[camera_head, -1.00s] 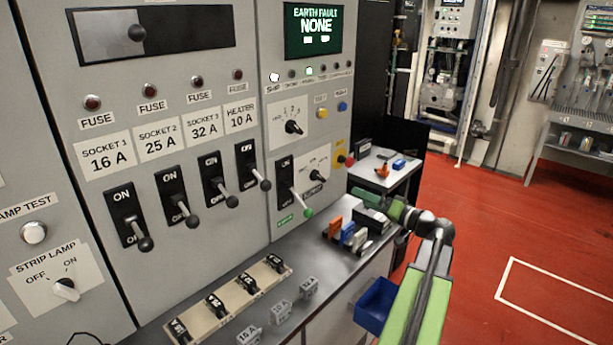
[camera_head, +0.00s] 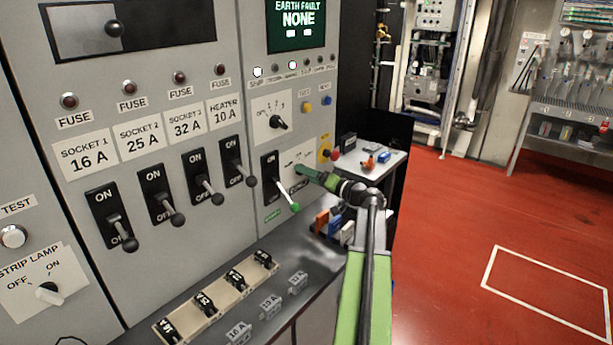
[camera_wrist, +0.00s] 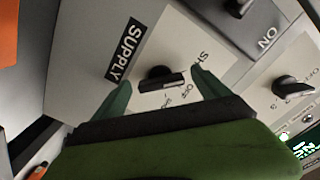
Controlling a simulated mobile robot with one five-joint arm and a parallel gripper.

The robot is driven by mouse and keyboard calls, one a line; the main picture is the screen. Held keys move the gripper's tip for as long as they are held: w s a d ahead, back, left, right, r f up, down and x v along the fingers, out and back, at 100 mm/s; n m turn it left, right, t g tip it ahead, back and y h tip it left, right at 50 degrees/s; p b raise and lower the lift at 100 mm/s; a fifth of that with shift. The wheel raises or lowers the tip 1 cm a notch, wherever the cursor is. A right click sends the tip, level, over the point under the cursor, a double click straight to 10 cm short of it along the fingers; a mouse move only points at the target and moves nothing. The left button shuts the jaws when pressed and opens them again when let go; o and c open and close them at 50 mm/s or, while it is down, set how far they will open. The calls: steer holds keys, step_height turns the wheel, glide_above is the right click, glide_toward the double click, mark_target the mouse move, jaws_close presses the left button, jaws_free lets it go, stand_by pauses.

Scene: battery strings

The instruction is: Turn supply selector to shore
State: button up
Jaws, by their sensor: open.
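The supply selector is a black knob (camera_wrist: 158,74) on a pale plate, marked SUPPLY in the wrist view. A label starting "SH" is near my right finger, and smaller marks lie below the knob. The knob's bar lies nearly across the wrist picture; I cannot tell surely which mark it points at. My gripper (camera_wrist: 162,78) is open, with one green finger on each side of the knob. I cannot see clear contact. In the head view, my gripper (camera_head: 301,170) is at the selector plate (camera_head: 289,158) and hides the knob.
A breaker lever with a green tip (camera_head: 294,206) hangs just left of my gripper. Another rotary knob (camera_head: 278,122) is above it, and a red button (camera_head: 336,155) is to the right. The bench (camera_head: 310,268) below holds fuses and blocks. Red floor on the right is open.

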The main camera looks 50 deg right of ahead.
steer(key=shift+w, duration=0.4)
steer(key=c, duration=1.4)
steer(key=shift+a, duration=0.15)
